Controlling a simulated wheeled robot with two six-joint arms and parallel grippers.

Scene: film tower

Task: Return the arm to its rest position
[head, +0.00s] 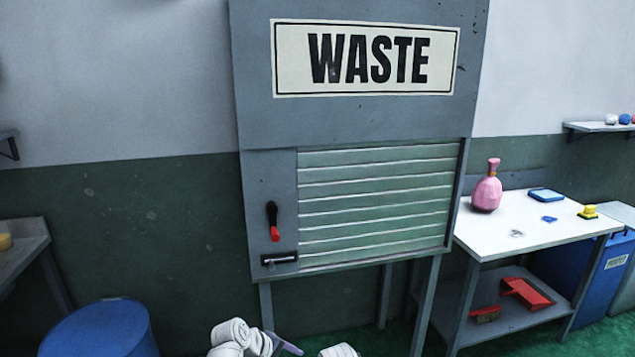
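White rounded links of my arms show at the bottom edge, left of centre and near the middle, with a short grey-lavender piece between them. They are cut off by the frame, and no gripper fingers can be made out. They appear in front of the grey waste cabinet (355,125). Its slatted shutter (375,205) covers the opening. A black lever with a red tip (273,222) hangs down on the panel left of the shutter, above a small latch (279,259). No gripper is seen touching the cabinet.
A white-topped table (515,225) at right carries a pink vase (487,190), a blue tray (546,195) and a yellow item (588,212). Red pieces (526,293) lie on its lower shelf. Blue bins stand at lower left (100,330) and far right (603,280).

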